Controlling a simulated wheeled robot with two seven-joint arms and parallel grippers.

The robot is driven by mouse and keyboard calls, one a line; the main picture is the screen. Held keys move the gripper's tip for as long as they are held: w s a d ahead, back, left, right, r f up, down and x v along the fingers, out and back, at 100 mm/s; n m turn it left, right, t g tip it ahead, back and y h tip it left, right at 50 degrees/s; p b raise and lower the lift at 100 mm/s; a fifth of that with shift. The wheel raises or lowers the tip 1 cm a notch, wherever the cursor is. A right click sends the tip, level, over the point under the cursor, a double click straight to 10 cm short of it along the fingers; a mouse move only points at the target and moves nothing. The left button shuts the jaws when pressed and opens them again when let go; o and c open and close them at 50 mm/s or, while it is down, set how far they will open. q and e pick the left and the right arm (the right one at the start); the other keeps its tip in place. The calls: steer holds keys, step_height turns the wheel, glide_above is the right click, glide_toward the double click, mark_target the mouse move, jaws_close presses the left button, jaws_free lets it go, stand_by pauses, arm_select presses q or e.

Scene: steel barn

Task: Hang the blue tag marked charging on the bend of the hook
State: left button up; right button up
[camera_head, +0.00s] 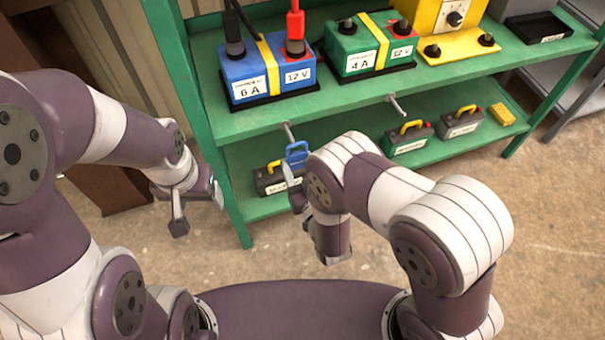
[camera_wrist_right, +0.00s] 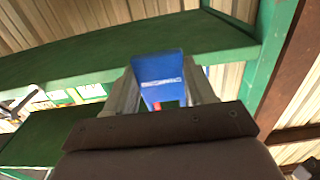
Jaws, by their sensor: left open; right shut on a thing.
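The blue tag (camera_head: 297,153) is near the front edge of the green shelf, by the left hook (camera_head: 288,131). In the head view the tag appears just below the hook's tip; whether they touch I cannot tell. My right gripper (camera_head: 296,172) is shut on the tag, partly hidden by my own arm. The right wrist view shows the tag (camera_wrist_right: 158,72) upright between the fingers, with faint lettering too small to read. The hook cannot be made out there. A second hook (camera_head: 397,106) sticks out farther right. My left gripper (camera_head: 197,208) is open and empty, left of the shelf.
The green shelf (camera_head: 350,103) carries a blue 6 A charger (camera_head: 262,72), a green 4 A charger (camera_head: 366,48) and a yellow unit (camera_head: 447,22). Batteries with yellow handles (camera_head: 408,138) and a yellow block (camera_head: 501,114) stand on the lower shelf. A green post (camera_head: 226,190) rises near my left gripper.

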mark_target(293, 156)
steer(key=shift+f+b+x, duration=0.2)
steer(key=shift+b+x, duration=0.3)
steer(key=shift+x, duration=0.9)
steer(key=shift+w+a+f+b, duration=0.25)
steer(key=shift+w+f+b, duration=0.4)
steer(key=shift+w+b, duration=0.15)
steer(key=o, duration=0.9)
